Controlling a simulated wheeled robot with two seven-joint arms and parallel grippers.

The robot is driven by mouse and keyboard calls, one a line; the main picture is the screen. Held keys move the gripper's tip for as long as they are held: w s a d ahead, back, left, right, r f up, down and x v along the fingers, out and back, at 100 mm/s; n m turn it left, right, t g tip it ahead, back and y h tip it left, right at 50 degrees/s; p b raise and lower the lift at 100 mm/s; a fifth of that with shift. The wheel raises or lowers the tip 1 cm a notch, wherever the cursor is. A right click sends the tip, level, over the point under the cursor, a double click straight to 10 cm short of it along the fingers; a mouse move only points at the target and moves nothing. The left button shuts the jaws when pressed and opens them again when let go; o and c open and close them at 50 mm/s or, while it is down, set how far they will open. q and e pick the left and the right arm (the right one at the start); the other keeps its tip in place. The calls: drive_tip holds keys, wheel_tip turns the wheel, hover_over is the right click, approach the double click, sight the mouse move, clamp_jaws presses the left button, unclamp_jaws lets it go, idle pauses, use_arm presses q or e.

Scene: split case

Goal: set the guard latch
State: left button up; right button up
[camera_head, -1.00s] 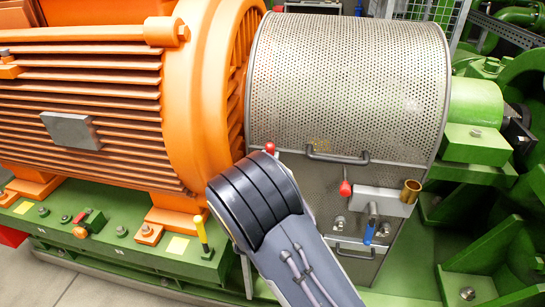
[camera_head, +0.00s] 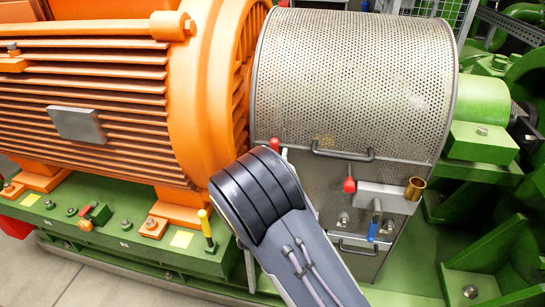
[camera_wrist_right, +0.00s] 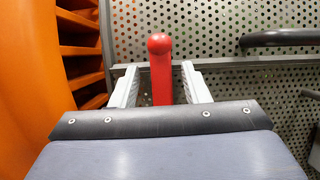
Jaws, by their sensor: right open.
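The perforated metal guard (camera_head: 350,85) stands between the orange motor and green machinery. A red handle (camera_wrist_right: 161,70), seemingly the guard latch, stands upright at the guard's lower left edge; its tip also shows in the head view (camera_head: 274,144). My right gripper (camera_wrist_right: 159,68) is open around the red handle, one pale finger on each side. Gaps show on both sides, so it does not look gripped. In the head view my right arm hides the handle's lower part and most of the gripper. My left gripper is in neither view.
The ribbed orange motor (camera_head: 90,110) is close on the left. On the right of the guard front are a dark bar handle (camera_head: 343,154), a red knob (camera_head: 349,186), a blue lever (camera_head: 373,230) and a brass cup (camera_head: 415,188). A yellow-topped post (camera_head: 206,230) stands on the green base.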

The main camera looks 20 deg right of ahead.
drive_tip(key=v, duration=0.7)
drive_tip(key=shift+s+a, duration=0.2)
drive_tip(key=shift+s, duration=0.15)
drive_tip(key=shift+f, duration=0.2)
